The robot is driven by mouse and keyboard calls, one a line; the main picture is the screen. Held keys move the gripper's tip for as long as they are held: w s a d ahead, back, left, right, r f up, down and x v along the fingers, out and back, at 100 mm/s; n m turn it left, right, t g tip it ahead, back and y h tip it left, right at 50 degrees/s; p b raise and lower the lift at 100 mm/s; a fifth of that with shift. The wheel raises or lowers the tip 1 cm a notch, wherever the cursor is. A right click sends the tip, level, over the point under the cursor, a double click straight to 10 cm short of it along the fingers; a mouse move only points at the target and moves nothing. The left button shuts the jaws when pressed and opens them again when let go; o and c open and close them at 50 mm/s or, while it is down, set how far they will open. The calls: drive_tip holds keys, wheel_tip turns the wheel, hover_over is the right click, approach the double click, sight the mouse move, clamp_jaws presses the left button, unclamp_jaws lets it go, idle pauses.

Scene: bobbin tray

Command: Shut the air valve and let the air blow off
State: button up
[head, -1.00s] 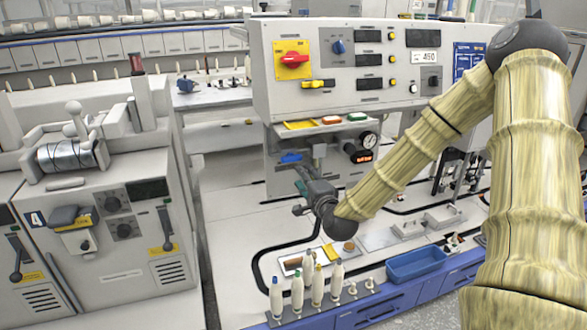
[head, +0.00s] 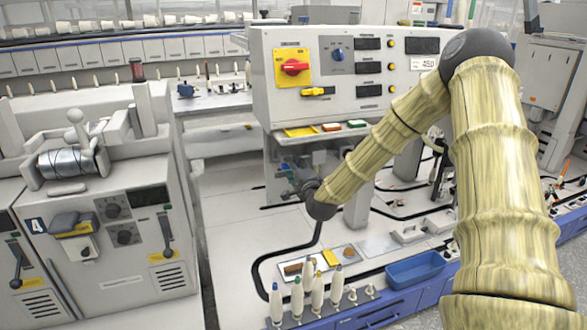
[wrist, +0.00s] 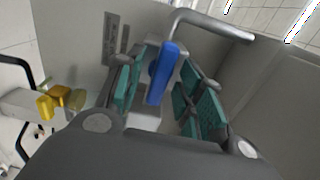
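The air valve's blue lever (wrist: 160,76) shows in the wrist view, lying between the two teal-padded fingers of my gripper (wrist: 164,60). Gaps remain on both sides of the lever, so the gripper is open around it and not closed on it. A bent grey pipe (wrist: 210,24) runs just beyond the lever. In the head view my gripper (head: 291,174) is at the lower panel under the control box, and the lever is hard to make out behind it. The pressure gauge is hidden behind my arm.
The control box (head: 262,75) with a red switch (head: 293,67) overhangs the gripper. Yellow knobs (wrist: 60,98) sit left of the fingers. Bobbins (head: 317,290) and a blue tray (head: 416,268) stand at the bench front. The bench (head: 225,225) is clear at left.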

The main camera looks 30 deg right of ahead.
clamp_jaws()
drive_tip(key=shift+n, duration=0.3)
drive_tip(key=shift+f+n+b, duration=0.15)
drive_tip(key=shift+n+b, duration=1.1)
drive_tip(key=shift+n, duration=7.35)
